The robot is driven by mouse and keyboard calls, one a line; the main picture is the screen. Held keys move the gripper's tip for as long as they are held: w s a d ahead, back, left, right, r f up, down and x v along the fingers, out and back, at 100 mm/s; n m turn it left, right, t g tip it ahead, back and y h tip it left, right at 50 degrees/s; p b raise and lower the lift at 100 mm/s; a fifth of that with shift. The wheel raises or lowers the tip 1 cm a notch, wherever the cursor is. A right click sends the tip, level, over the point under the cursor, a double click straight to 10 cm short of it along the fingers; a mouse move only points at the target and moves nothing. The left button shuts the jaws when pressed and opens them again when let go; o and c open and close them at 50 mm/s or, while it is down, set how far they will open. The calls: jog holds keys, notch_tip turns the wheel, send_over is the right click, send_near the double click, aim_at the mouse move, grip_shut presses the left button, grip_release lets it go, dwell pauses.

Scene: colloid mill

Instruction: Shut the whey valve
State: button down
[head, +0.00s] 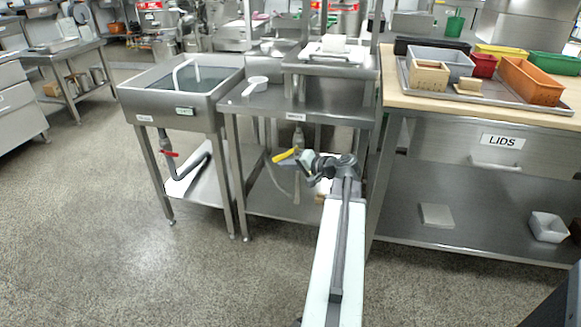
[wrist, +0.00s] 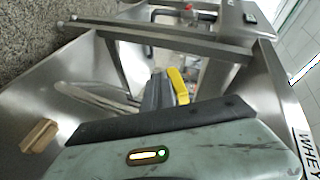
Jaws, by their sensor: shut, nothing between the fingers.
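The whey valve's yellow handle (head: 285,154) shows under the middle steel stand in the head view, slanting down to the left. In the wrist view the handle (wrist: 179,86) is right beside my fingertips, on their right side. The valve body is mostly hidden behind my gripper. My gripper (head: 303,158) is shut and empty at the handle's right end in the head view; in the wrist view its fingers (wrist: 155,92) are together. I cannot tell whether they touch the handle. The WHEY label (wrist: 304,150) is at the right edge of the wrist view.
A steel sink (head: 182,92) with a red-handled valve (head: 168,154) stands to the left. A white scoop (head: 255,86) lies on the middle stand (head: 300,103). A wooden-topped table (head: 440,98) with coloured bins is close on the right. Floor in front is clear.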

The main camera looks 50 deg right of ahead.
jog(key=shift+w+a+r+p, duration=0.35)
jog(key=shift+w+r+p, duration=0.2)
jog(key=shift+w+r, duration=0.15)
jog(key=shift+w+a+r+p, duration=0.1)
jog(key=shift+w+r+p, duration=0.1)
jog(key=shift+r+p, duration=0.1)
dwell(0.3)
jog(key=shift+f, duration=0.15)
dwell(0.3)
jog(key=s+f+b, duration=0.7)
jog(key=s+b, duration=0.1)
jog(key=s, duration=0.1)
jog(key=shift+s+d+f, duration=0.35)
jog(key=shift+d, duration=0.05)
